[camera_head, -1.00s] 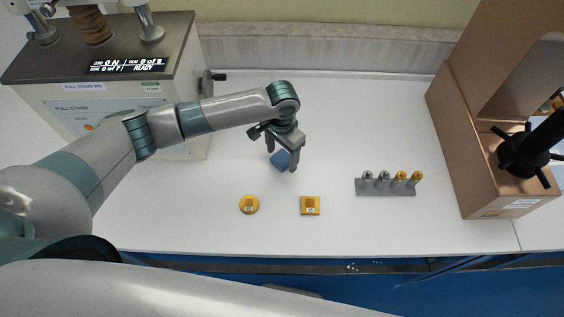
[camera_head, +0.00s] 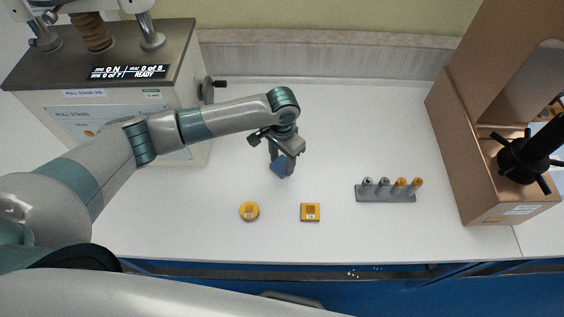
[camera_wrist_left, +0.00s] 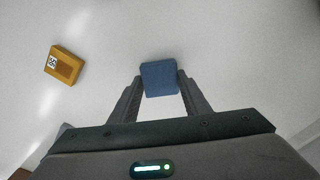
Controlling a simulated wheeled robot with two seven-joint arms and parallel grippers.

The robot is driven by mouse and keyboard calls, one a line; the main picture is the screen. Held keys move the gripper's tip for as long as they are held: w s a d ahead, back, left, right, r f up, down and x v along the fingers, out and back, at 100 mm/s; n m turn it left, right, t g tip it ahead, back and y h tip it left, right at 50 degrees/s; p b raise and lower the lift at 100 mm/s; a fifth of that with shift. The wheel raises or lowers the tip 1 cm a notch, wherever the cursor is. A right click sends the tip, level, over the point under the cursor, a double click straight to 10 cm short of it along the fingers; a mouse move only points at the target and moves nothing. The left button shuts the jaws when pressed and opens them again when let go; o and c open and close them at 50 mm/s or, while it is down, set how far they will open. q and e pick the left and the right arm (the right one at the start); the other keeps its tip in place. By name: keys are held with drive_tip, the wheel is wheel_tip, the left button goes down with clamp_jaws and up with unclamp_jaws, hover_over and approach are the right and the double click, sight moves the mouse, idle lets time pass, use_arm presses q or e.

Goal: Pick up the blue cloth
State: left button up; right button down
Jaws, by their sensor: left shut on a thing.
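The blue cloth (camera_head: 279,168) is a small folded block between the fingers of my left gripper (camera_head: 283,163), over the white table. In the left wrist view the cloth (camera_wrist_left: 159,78) sits between the two fingertips of the left gripper (camera_wrist_left: 159,84), with both fingers against its sides. The left gripper is shut on it. I cannot tell whether the cloth touches the table or hangs just above it. My right gripper is not in view.
A grey rack (camera_head: 385,194) with several small pieces stands to the right. A pull stand (camera_head: 120,110) is at left, a copper-coloured tester (camera_head: 470,150) at right.

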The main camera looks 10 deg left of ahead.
sight(282, 164)
use_arm(q)
drive_tip(key=shift+r, duration=0.55)
wheel_tip(282, 164, up, 2)
drive_tip(key=shift+r+b, duration=0.15)
drive_tip(key=shift+b, duration=0.6)
drive_tip(key=s+d+r+b, duration=0.3)
drive_tip(key=d+r, duration=0.4)
drive_tip(key=d, duration=0.3)
drive_tip(key=shift+s+d+r, duration=0.3)
drive_tip(key=shift+s+d, duration=0.1)
drive_tip(key=shift+s, duration=0.35)
drive_tip(key=o, duration=0.6)
drive_tip(key=shift+c, duration=0.2)
drive_tip(key=c, duration=0.4)
